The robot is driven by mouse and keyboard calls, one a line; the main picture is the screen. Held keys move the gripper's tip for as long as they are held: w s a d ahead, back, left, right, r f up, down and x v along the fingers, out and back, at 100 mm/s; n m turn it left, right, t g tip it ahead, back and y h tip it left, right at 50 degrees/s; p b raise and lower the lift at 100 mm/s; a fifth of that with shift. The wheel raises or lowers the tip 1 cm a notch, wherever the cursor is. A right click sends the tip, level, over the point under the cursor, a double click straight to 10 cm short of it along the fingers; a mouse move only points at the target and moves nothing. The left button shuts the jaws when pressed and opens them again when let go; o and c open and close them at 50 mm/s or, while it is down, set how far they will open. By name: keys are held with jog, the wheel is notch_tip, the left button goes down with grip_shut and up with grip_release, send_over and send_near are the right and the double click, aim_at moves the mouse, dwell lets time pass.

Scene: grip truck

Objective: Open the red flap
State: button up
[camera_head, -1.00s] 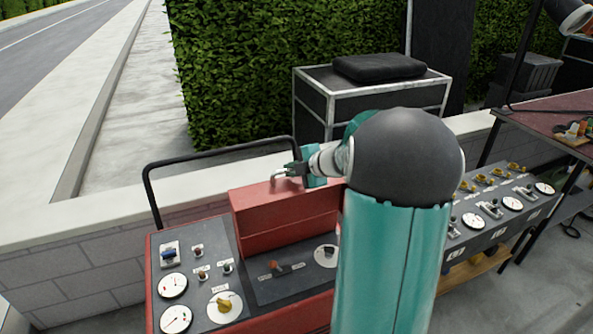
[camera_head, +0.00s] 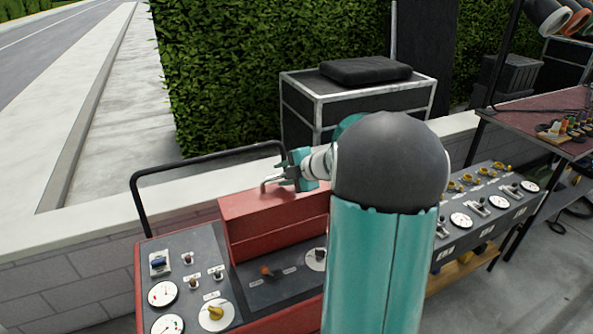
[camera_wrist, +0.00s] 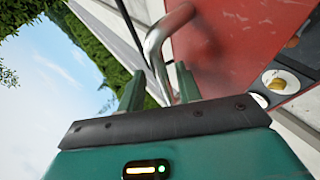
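The red flap (camera_head: 272,204) is the upper part of a red box on the left control panel. It appears closed, sitting on the lower red part. A bent metal handle (camera_head: 272,181) stands at its top. In the wrist view the handle (camera_wrist: 154,45) runs down between the two green fingers of my gripper (camera_wrist: 160,85). The fingers are apart, with a small gap visible beside the handle. My gripper (camera_head: 282,178) is just above the flap's top edge. My arm hides the box's right end.
A black tubular rail (camera_head: 205,160) stands behind the left panel (camera_head: 185,285), which carries dials and switches. A second panel (camera_head: 478,215) stands at right, beside a shelf table (camera_head: 500,115). A low wall and a black case (camera_head: 355,105) are behind.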

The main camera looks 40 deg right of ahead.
jog(key=shift+v, duration=0.8)
jog(key=shift+s+a, duration=0.1)
jog(key=shift+s+r, duration=0.7)
jog(key=shift+d+v, duration=0.1)
jog(key=shift+v, duration=0.7)
jog(key=shift+d+v, duration=0.15)
jog(key=shift+v, duration=2.7)
jog(key=shift+a+f, duration=0.1)
jog(key=shift+a, duration=0.05)
